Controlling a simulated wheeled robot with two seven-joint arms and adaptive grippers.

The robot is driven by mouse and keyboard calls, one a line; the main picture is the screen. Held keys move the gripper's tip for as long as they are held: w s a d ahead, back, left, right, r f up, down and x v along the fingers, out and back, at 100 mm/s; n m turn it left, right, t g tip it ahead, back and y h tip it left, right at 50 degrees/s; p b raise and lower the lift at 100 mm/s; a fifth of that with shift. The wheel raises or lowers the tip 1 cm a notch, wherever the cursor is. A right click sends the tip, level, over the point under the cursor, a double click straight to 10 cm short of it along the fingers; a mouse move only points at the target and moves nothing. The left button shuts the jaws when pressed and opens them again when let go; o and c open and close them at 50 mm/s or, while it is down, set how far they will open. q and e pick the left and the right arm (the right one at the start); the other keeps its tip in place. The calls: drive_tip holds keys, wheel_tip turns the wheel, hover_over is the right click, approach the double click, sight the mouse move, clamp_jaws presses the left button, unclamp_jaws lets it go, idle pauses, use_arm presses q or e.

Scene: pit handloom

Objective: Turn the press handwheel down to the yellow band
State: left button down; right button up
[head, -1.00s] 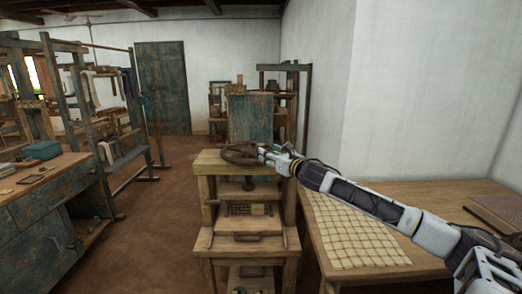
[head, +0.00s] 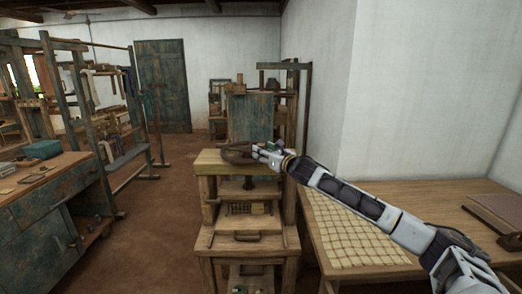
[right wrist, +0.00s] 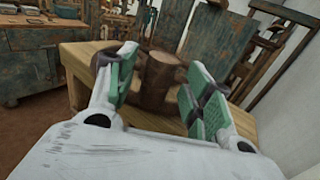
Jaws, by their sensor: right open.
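The wooden press (head: 208,240) stands in the middle of the head view. Its brown handwheel (head: 236,155) sits on top of the pale top beam, with the dark screw (head: 249,184) below. My right gripper (head: 264,151) is at the right side of the handwheel, level with it. In the right wrist view the gripper (right wrist: 160,92) is open. A brown round part of the handwheel (right wrist: 162,75) shows between and just beyond the green-padded fingers. I cannot tell whether they touch it. I cannot make out the yellow band. My left gripper is out of view.
A table with a gridded mat (head: 352,232) stands right of the press, under my right arm, against the white wall. A worn cabinet (head: 45,210) is at the left, with loom frames (head: 85,120) behind it. Open floor (head: 155,215) lies between the cabinet and the press.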

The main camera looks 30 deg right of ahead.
drive_tip(key=shift+w+a, duration=0.1)
drive_tip(key=shift+w, duration=1.05)
drive_tip(key=shift+c, duration=0.4)
clamp_jaws()
